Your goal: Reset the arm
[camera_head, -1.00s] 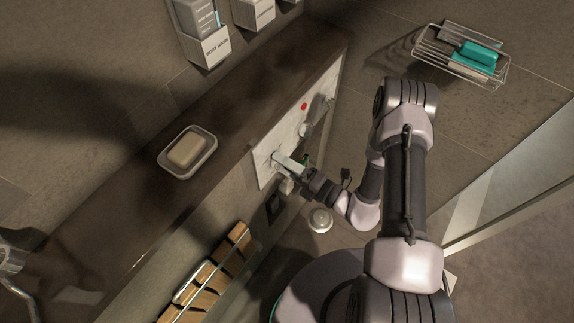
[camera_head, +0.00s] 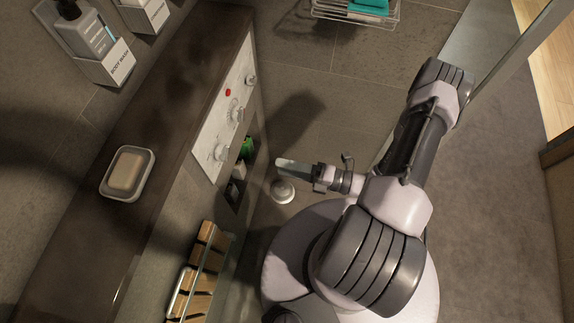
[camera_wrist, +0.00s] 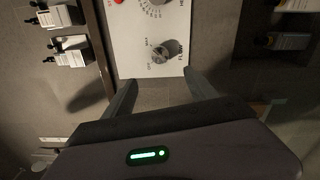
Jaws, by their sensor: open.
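My gripper (camera_head: 283,165) is open and empty in the head view, to the right of the white control panel (camera_head: 220,120) and apart from it. In the wrist view my gripper (camera_wrist: 158,90) shows its two fingers spread, with nothing between them. The panel (camera_wrist: 128,45) stands ahead of the fingers there, with a grey flow knob (camera_wrist: 165,50) above the gap between them. My arm reaches from the base at the lower right, bent at the elbow.
A soap dish (camera_head: 113,192) with a soap bar lies on the dark ledge. A wooden slatted rack (camera_head: 205,270) hangs below. A wire basket (camera_head: 355,12) is at the top. A niche with a green item (camera_head: 246,148) is beside the panel. A round white fixture (camera_head: 283,191) is near my gripper.

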